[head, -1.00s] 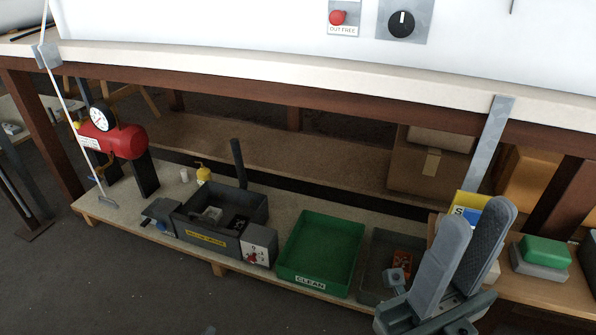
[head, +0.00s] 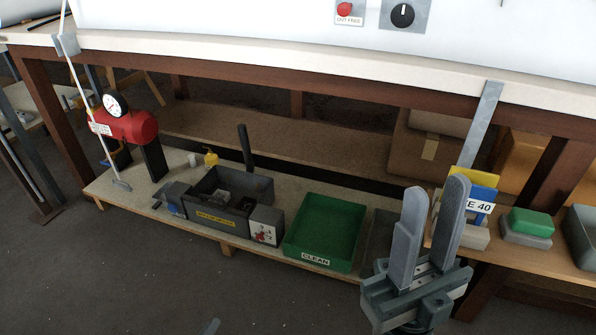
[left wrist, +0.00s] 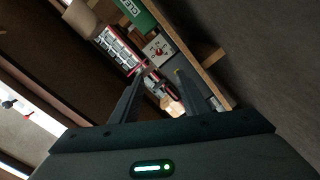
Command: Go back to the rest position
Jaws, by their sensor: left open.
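My right gripper (head: 436,185) is at the lower right of the head view, fingers pointing up. Its two grey fingers stand apart with nothing between them. It appears in front of the low shelf (head: 145,205) and hides part of a dark grey bin (head: 377,240). In the left wrist view my left gripper (left wrist: 160,72) has two dark fingers, apart and empty, pointing towards the shelf things. No rest position is marked in view.
A green CLEAN bin (head: 325,230), a dark grey box unit (head: 228,200) and a red tank with a gauge (head: 135,126) stand on the low shelf. A green-topped block (head: 532,222) is at the right. The workbench edge (head: 300,58) runs above. The floor in front (head: 120,280) is clear.

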